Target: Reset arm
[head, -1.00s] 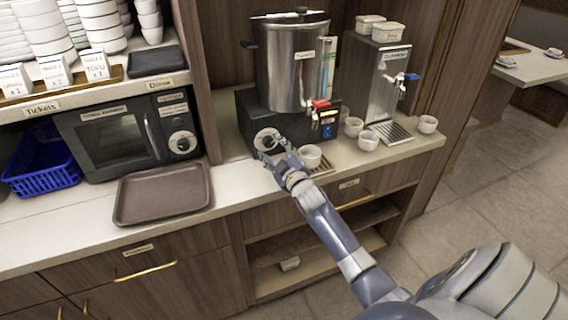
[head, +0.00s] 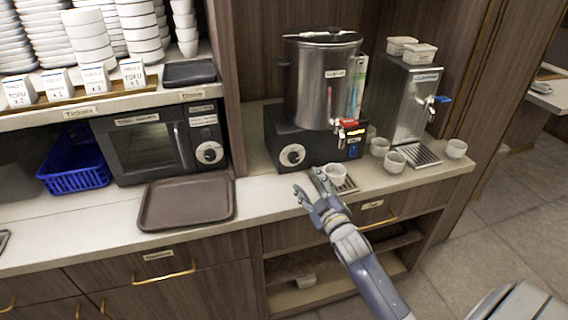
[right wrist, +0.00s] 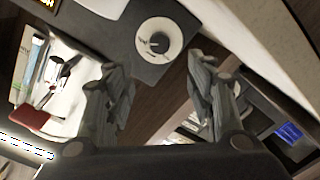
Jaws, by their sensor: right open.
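My right gripper (head: 312,190) is open and empty above the counter's front edge, just in front of the black heater base (head: 290,137) under the steel pot. In the right wrist view its two fingers (right wrist: 160,95) stand apart with nothing between them. The heater's round dial (right wrist: 158,42) shows beyond the fingertips. A white cup (head: 335,173) stands close to the right of the gripper, beneath the red tap (head: 348,124); I cannot tell from the head view whether they touch. My left gripper is not in view.
A brown tray (head: 186,200) lies on the counter at left, in front of the microwave (head: 155,142). A blue basket (head: 76,170) is further left. A steel dispenser (head: 408,100) and several white cups (head: 394,162) stand at right. Open shelves lie below the counter.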

